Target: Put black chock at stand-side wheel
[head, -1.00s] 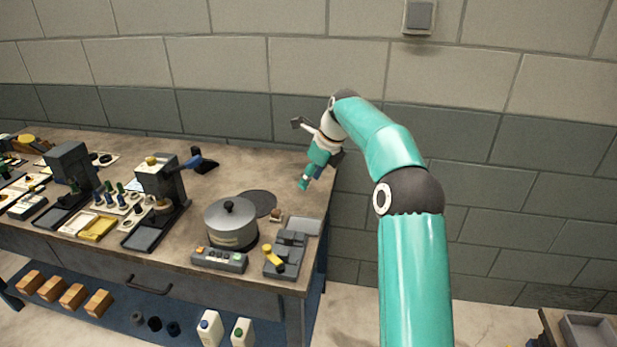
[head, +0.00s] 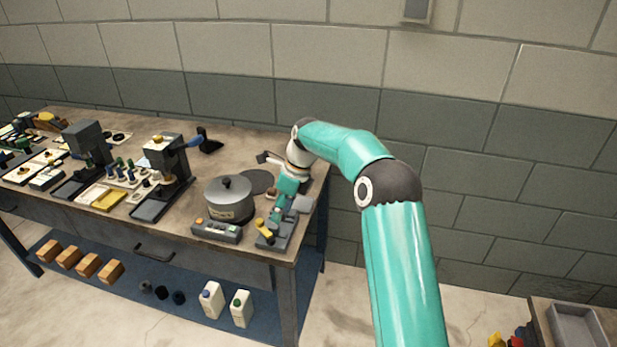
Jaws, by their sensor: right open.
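I cannot pick out a black chock or a wheel for certain in the head view. My right gripper (head: 279,213) is open, fingertips pointing down, over the right end of the workbench (head: 170,222). It is close to a small grey device with a yellow lever (head: 268,236) and partly covers it. I see nothing held in it, though its fingers are small and partly hidden. My left gripper is out of view.
A round grey pot (head: 229,203) and a control box (head: 216,230) stand left of the gripper. Two presses (head: 166,165) are farther left. White bottles (head: 212,301) and wooden blocks (head: 88,264) sit on the lower shelf. A grey tray (head: 577,325) lies on a stand at lower right.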

